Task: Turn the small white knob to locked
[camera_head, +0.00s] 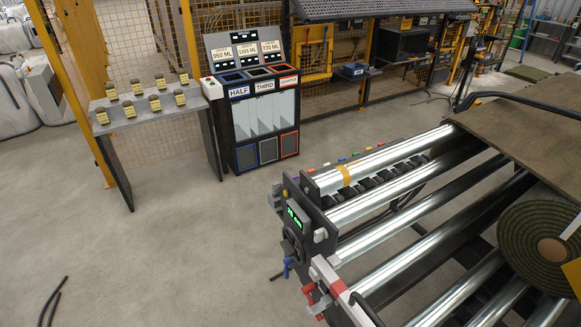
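A roller machine (384,203) stands at the right, with a dark control panel (292,222) at its near left end. The panel bears a small display with green digits (294,217) and a dark round dial or handwheel (291,244). A small pale knob-like part (320,235) sticks out just right of the panel; it may be the small white knob, but its setting is too small to read. A blue fitting (288,266) and a red fitting (309,290) sit lower down. Neither of my grippers can be made out in this view.
A green turf roll (541,245) lies on the rollers at the right. A white bar with a red band (334,288) juts out at the machine's near corner. A dispenser cabinet (255,110) and a shelf with small jars (146,119) stand behind. The left floor is mostly clear.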

